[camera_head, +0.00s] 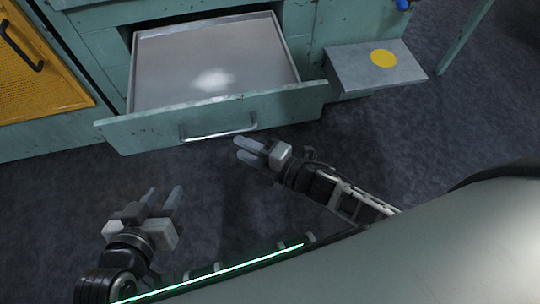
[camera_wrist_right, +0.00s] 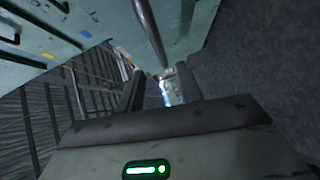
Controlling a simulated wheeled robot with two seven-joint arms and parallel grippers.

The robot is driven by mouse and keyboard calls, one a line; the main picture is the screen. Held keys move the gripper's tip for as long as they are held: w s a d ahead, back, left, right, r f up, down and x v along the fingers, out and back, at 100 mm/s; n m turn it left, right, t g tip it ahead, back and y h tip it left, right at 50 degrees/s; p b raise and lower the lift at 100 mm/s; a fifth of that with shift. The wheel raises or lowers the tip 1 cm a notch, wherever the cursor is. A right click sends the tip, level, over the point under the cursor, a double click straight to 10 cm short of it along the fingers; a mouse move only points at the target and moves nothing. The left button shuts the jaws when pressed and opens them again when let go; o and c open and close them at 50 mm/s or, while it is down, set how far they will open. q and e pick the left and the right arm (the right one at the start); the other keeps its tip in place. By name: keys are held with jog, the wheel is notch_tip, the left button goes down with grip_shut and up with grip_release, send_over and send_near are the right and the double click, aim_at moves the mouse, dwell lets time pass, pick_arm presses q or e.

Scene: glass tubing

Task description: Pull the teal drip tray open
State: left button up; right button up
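The teal drip tray (camera_head: 115,135) is a drawer with a teal front and a grey metal inside (camera_head: 215,60). It stands pulled out from the cabinet. Its bar handle (camera_head: 218,132) is on the front face; a metal bar that looks like this handle (camera_wrist_right: 150,30) shows in the right wrist view, beyond the fingertips. My right gripper (camera_head: 241,149) is in front of the drawer near the handle's right end, open and apparently apart from it. It also shows in the right wrist view (camera_wrist_right: 160,72). My left gripper (camera_head: 162,192) is open and empty, lower left of the drawer.
A grey ledge (camera_head: 345,75) with a yellow disc (camera_head: 383,58) juts out right of the drawer. A yellow perforated panel (camera_head: 40,75) with a black handle is at the left. A blue knob (camera_head: 403,4) is at the top right. The dark floor in front is clear.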

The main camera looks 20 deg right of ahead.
pick_arm(q)
jog(key=shift+s+a+r, duration=0.15)
jog(key=shift+r, duration=0.45)
pick_arm(e)
jog(key=v, duration=0.6)
jog(key=shift+s, duration=0.15)
jog(key=shift+d, duration=0.15)
